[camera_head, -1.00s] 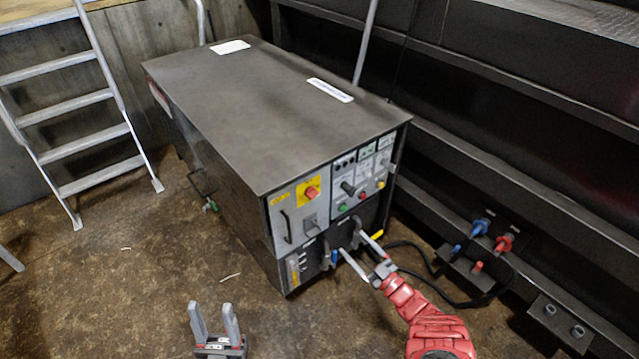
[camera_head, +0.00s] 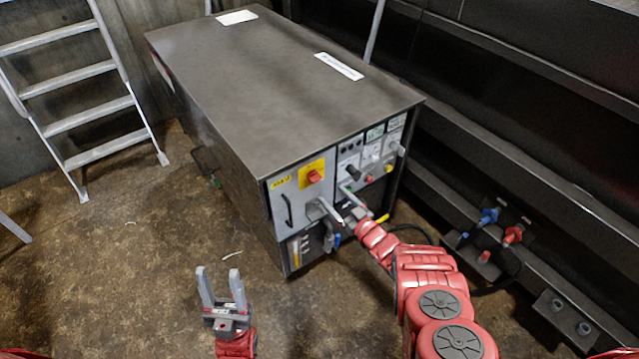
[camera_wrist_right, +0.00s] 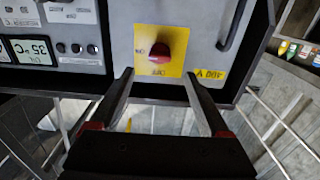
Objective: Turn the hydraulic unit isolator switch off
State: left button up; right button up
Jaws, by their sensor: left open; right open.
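The isolator switch (camera_head: 314,176) is a red knob on a yellow plate, on the front panel of the dark hydraulic unit (camera_head: 270,85). In the right wrist view the red knob (camera_wrist_right: 154,43) shows upside down, with lettering on the plate beside and below it. My right gripper (camera_head: 334,198) is open and empty, in front of the panel and below the knob. In the right wrist view its fingertips (camera_wrist_right: 159,75) frame the lower edge of the yellow plate, apart from the knob. My left gripper (camera_head: 219,272) is open and empty over the floor, left of the unit's front.
A door handle (camera_head: 287,210) stands left of the switch. Gauges and smaller knobs (camera_head: 370,165) sit to its right. Blue and red connectors (camera_head: 489,215) are mounted at the right wall. A ladder (camera_head: 85,95) stands at the left. The floor left of the unit is mostly clear.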

aim_at(318, 181)
jog(key=b+x, duration=0.5)
jog(key=x, duration=0.3)
jog(key=shift+w+a, duration=0.1)
grip_shut()
